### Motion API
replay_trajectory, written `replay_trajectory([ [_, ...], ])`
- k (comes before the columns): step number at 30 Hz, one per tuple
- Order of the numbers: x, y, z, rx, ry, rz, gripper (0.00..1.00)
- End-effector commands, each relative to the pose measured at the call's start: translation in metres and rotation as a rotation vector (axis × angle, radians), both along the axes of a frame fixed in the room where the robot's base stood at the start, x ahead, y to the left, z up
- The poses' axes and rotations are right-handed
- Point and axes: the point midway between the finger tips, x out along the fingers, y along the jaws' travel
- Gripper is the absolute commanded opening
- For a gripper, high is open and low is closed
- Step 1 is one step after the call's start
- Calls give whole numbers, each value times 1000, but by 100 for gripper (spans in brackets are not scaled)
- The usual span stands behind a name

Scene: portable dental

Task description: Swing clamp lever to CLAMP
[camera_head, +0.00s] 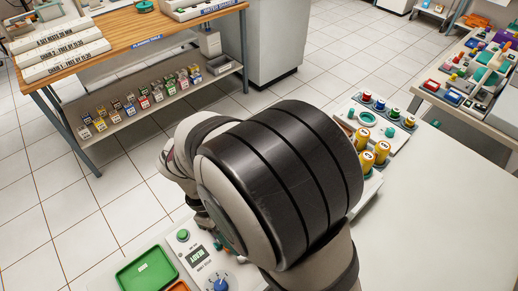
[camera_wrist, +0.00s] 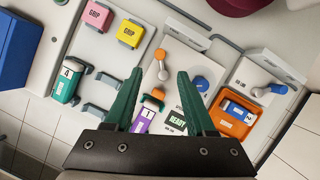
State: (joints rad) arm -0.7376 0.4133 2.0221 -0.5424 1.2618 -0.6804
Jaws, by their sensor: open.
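My gripper (camera_wrist: 159,72) shows in the wrist view with its two dark green fingers apart and nothing between the pads. Beyond the fingertips a white panel carries a short pale lever with an orange knob (camera_wrist: 159,54). Farther right, a grey pivot bears a lever with a blue end (camera_wrist: 277,89). The lettering is too small to read, so I cannot tell which lever is the clamp lever. A purple-banded cylinder (camera_wrist: 145,112) lies between the fingers, lower down. In the head view my arm hides the gripper.
In the wrist view, an orange tray (camera_wrist: 228,128) holds a blue-banded cylinder. A teal cylinder (camera_wrist: 67,82), a pink block (camera_wrist: 97,15) and a yellow block (camera_wrist: 131,33) sit left. The head view shows a green tray (camera_head: 147,271) and bare white worktop (camera_head: 440,220) right.

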Motion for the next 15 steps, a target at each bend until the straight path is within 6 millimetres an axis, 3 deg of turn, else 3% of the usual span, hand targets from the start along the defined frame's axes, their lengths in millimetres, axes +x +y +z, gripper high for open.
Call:
replay_trajectory([
  [6, -10, -23, -57, -4, 5, -3, 55],
  [10, -12, -30, -77, -1, 2, -3, 55],
  [15, -14, -34, -87, 0, 0, -4, 55],
])
